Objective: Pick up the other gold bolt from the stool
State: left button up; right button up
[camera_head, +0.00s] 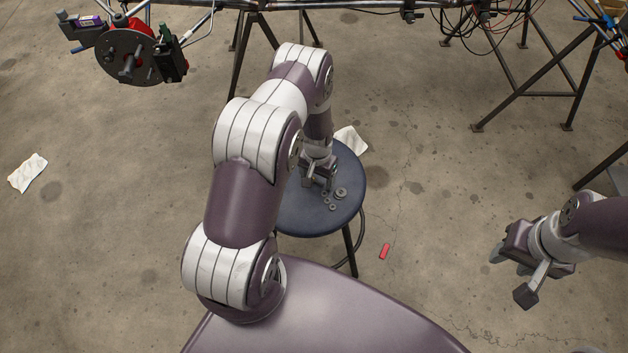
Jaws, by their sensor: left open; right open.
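The round dark blue stool (348,167) stands in the middle, partly hidden by my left arm. My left gripper (318,184) points down over the stool seat, open, with its fingers close to the seat. Several small grey metal parts (341,193), ring-like in shape, lie on the seat just right of and below the fingers. I cannot make out a gold bolt; one may be hidden by the gripper or too small to tell. My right gripper (511,276) is open and empty over the floor at the right, well away from the stool.
A white cloth (351,140) lies at the stool's far edge. A red object (384,251) lies on the floor right of the stool. A crumpled white cloth (28,173) is on the floor at left. The tube chassis (365,5) on dark trestles spans the back.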

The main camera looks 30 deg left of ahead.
pick_arm(q)
jog(key=c, duration=1.1)
